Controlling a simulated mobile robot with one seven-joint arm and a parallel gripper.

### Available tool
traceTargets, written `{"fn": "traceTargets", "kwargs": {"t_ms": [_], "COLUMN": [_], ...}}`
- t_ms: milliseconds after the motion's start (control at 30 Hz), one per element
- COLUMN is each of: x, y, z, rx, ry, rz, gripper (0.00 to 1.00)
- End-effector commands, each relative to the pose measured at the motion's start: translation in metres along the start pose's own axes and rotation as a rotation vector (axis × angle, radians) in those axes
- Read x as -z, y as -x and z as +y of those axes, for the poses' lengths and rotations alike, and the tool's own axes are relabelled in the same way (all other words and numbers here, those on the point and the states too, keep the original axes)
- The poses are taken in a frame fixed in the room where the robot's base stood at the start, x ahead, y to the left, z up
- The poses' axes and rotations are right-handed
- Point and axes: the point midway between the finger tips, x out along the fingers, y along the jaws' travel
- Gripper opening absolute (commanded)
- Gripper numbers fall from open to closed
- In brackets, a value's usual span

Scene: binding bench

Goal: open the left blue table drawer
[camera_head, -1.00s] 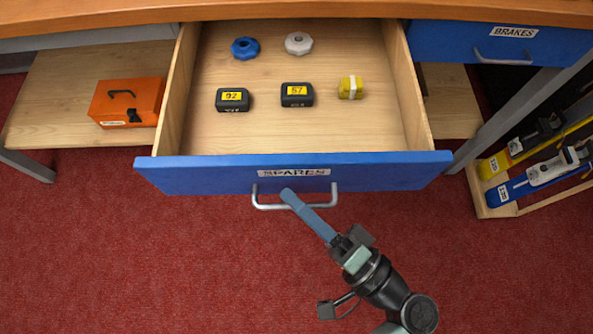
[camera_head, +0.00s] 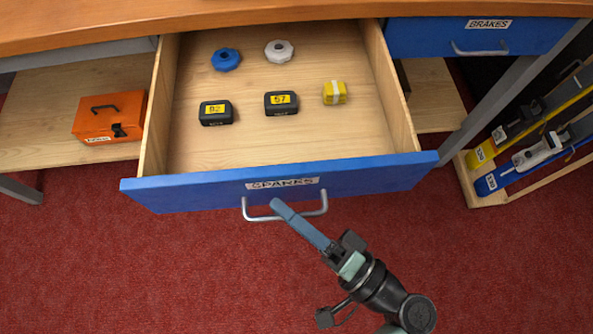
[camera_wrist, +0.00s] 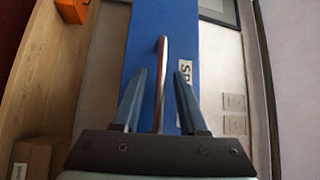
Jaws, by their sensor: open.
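The left blue drawer, labelled SPARES (camera_head: 170,192), stands pulled well out from under the table, its inside in full view. Its silver handle (camera_head: 257,219) is on the front face; it also shows in the wrist view (camera_wrist: 160,85). My gripper (camera_head: 277,205) is at the handle, with its fingers open. In the wrist view the handle bar lies between the two spread fingers (camera_wrist: 160,80), with a gap to each side. Whether a finger touches the drawer front I cannot tell.
The drawer holds a blue knob (camera_head: 226,60), a white knob (camera_head: 279,51), two black numbered boxes (camera_head: 215,112) and a yellow block (camera_head: 335,93). The BRAKES drawer (camera_head: 430,37) is shut. An orange case (camera_head: 108,117) sits on the left shelf. Red carpet is clear in front.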

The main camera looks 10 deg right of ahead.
Motion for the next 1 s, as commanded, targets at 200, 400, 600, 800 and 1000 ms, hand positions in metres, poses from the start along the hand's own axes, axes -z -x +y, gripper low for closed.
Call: {"fn": "traceTargets", "kwargs": {"t_ms": [200,400,600,800,1000], "x": [0.0,0.001,0.001,0.002,0.001], "y": [0.0,0.01,0.048,0.093,0.121], "z": [0.0,0.0,-0.001,0.0,0.0], "rx": [0.0,-0.001,-0.001,-0.001,0.0], "ry": [0.0,0.0,0.001,0.001,0.001], "rz": [0.0,0.002,0.003,0.004,0.002], "gripper": [0.42,0.42,0.42,0.42,0.42]}}
